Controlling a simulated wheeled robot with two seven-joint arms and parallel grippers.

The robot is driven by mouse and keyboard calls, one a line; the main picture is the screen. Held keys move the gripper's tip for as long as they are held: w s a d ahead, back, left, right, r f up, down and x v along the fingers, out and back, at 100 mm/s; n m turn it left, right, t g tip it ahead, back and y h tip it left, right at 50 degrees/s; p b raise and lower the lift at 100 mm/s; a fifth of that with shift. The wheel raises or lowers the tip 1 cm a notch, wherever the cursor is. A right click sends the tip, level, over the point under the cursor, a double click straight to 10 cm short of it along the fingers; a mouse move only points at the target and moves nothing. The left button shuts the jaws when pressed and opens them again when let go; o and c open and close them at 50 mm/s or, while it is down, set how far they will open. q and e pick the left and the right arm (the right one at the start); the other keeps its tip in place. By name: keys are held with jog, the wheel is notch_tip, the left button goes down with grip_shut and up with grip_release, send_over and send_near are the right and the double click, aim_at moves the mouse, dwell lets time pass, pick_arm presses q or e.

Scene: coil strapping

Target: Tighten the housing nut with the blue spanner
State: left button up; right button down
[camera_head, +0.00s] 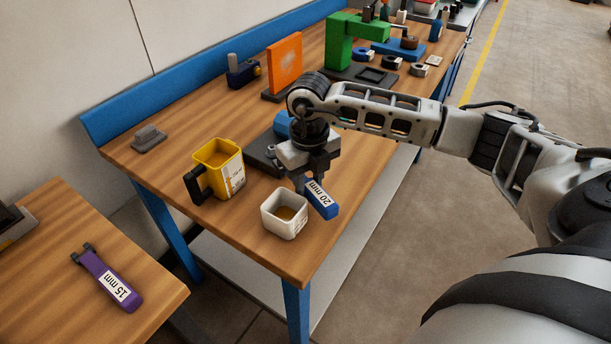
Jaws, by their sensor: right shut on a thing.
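The blue spanner (322,199), labelled 20 mm, is held by my right gripper (315,178), which is shut on it above the bench's front edge. The spanner's far end is hidden behind the gripper and the white cup. A dark base block (262,152) with a blue part (282,124) stands just behind the gripper and is partly covered by it; I cannot make out the housing nut there. My left gripper does not show.
A white cup (284,225) stands close to the spanner. A yellow jug (228,181) is left of it. A purple 15 mm spanner (107,277) lies on the side table. An orange panel (284,64) and green press (340,42) stand farther back.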

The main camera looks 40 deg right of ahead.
jog(key=shift+s, duration=0.2)
jog(key=shift+r, duration=2.55)
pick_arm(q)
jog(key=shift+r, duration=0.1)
pick_arm(e)
jog(key=shift+a+r+n, duration=0.15)
jog(key=shift+a+n, duration=0.25)
jog(key=shift+n, duration=0.8)
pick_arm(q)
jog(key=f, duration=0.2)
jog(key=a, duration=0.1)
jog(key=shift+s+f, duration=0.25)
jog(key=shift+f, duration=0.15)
pick_arm(e)
jog(key=s+a+r+n, duration=0.1)
jog(key=a+n, duration=0.3)
jog(key=n, duration=1.3)
jog(key=s+a+r+n, duration=0.2)
jog(key=a+n, duration=0.3)
jog(key=n, duration=1.1)
jog(key=shift+s+n, duration=0.4)
jog(key=shift+s, duration=0.3)
